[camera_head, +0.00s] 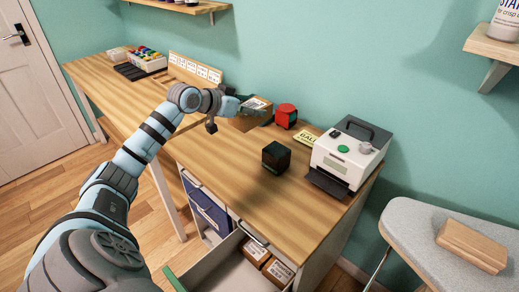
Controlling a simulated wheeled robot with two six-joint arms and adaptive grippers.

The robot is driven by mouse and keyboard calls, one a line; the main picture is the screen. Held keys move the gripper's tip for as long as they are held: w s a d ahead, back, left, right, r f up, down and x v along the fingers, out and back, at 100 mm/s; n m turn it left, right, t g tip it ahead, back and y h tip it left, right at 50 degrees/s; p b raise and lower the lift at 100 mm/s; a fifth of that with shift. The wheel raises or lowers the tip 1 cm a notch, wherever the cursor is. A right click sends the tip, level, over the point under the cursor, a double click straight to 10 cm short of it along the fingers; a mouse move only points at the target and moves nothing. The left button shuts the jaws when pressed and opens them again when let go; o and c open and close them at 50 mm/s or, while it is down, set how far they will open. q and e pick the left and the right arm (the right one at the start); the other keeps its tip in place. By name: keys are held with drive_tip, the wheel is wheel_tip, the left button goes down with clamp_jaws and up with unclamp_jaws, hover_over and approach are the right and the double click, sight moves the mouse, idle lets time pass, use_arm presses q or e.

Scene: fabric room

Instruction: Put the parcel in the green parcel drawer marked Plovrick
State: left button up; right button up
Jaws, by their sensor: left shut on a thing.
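The parcel (259,103), a brown box with a white label, is at the tip of my left gripper (240,107), at the back of the wooden desk near the wall. My left gripper is shut on it; the arm hides part of the grip, and I cannot tell whether the parcel touches the desk. An open drawer with a green front (174,279) juts out at the bottom of the view. Two labelled brown boxes (279,271) lie inside it. No Plovrick marking is readable. My right gripper is out of view.
A red object (286,115), a black cube (276,157) and a white label printer (347,158) stand on the desk (235,165). An ironing board (405,225) with a wooden block (472,246) is at right.

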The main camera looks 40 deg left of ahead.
use_arm(q)
wheel_tip(320, 180, down, 14)
drive_tip(key=b, duration=0.3)
drive_tip(key=shift+a+f, duration=0.1)
drive_tip(key=shift+f, duration=0.25)
drive_tip(key=shift+f, duration=0.1)
drive_tip(key=o, duration=1)
